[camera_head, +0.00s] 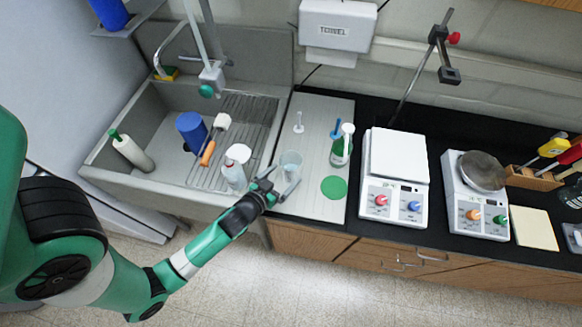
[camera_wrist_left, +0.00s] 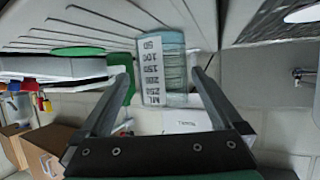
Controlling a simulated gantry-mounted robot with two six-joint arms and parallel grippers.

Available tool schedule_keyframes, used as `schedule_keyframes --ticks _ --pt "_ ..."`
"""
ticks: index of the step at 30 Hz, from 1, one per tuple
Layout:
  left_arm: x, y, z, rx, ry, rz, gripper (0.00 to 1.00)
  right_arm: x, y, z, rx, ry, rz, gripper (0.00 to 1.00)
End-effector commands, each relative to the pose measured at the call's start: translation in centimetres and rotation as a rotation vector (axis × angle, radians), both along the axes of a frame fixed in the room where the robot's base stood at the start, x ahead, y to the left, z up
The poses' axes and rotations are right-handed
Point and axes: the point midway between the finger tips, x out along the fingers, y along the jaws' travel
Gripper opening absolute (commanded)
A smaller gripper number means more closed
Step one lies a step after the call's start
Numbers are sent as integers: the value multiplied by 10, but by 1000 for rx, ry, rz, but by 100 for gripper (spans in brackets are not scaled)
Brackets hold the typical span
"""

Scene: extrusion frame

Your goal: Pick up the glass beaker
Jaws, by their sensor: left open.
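The glass beaker (camera_head: 291,159) is clear and upright at the left front of the grey drainboard beside the sink. My left gripper (camera_head: 279,180) is at the beaker's near side, open. In the left wrist view the beaker (camera_wrist_left: 165,62) shows a white label with black volume marks. There the left gripper's (camera_wrist_left: 160,76) fingers reach toward it, one on each side, with visible gaps between fingers and glass. I cannot tell how deep the beaker sits between them. My right gripper is in neither view.
A clear bottle (camera_head: 234,176) with a white top stands just left of the beaker. A green disc (camera_head: 334,188) lies to its right, with a green-labelled wash bottle (camera_head: 342,148) behind. The sink (camera_head: 165,178) is at the left. A white hotplate (camera_head: 397,165) stands farther right.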

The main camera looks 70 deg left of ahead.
Motion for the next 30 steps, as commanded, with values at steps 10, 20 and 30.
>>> schedule_keyframes --ticks 10,20,30 --pt "27 23 -14 0 -1 1 100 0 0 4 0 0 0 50" --pt "38 30 -20 0 0 0 100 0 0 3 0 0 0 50" --pt "38 29 -20 0 0 0 41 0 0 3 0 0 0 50"
